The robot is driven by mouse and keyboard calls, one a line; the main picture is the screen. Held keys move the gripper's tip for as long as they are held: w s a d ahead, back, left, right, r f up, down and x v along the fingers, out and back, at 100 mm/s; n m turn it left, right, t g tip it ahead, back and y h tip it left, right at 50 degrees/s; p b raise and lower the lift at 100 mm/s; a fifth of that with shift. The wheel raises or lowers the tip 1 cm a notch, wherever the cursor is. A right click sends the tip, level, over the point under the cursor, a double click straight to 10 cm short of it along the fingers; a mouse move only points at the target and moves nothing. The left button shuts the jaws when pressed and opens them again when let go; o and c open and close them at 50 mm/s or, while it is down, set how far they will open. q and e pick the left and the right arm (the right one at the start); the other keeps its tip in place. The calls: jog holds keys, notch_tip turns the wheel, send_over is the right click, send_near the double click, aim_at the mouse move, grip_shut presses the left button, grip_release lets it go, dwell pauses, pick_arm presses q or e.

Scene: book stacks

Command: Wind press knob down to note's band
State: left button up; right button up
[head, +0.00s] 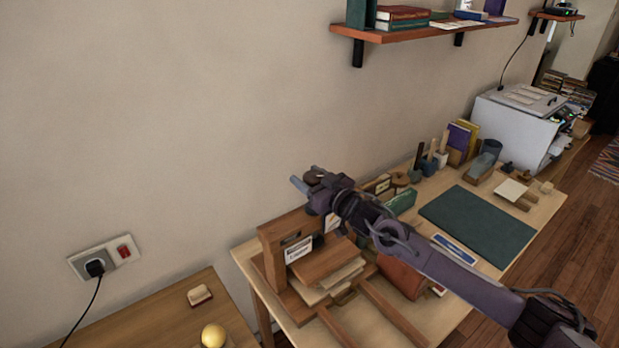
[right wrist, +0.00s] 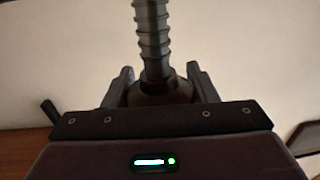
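The wooden book press (head: 283,235) stands at the near left end of the desk, with boards and books (head: 328,266) stacked in it. My right gripper (head: 316,176) is at the top of the press, around its dark knob. In the right wrist view the knob (right wrist: 165,93) fills the space between the two fingers and looks gripped by them. The ridged metal screw (right wrist: 153,40) shows beyond it. A white note (head: 298,249) with small print is on the press front; its lettering is too small to read surely. My arm hides part of the press. My left gripper is out of view.
A dark green mat (head: 478,226) lies on the desk to the right. Jars and wooden tools (head: 430,160) stand along the wall, with a white printer (head: 515,120) beyond. A shelf (head: 430,32) hangs above. A lower table (head: 170,315) is at left.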

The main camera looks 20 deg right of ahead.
jog(key=c, duration=0.4)
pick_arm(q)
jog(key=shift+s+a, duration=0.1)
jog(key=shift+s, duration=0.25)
pick_arm(e)
jog(key=shift+c, duration=0.2)
jog(key=shift+m+h, duration=0.3)
jog(key=shift+h, duration=0.2)
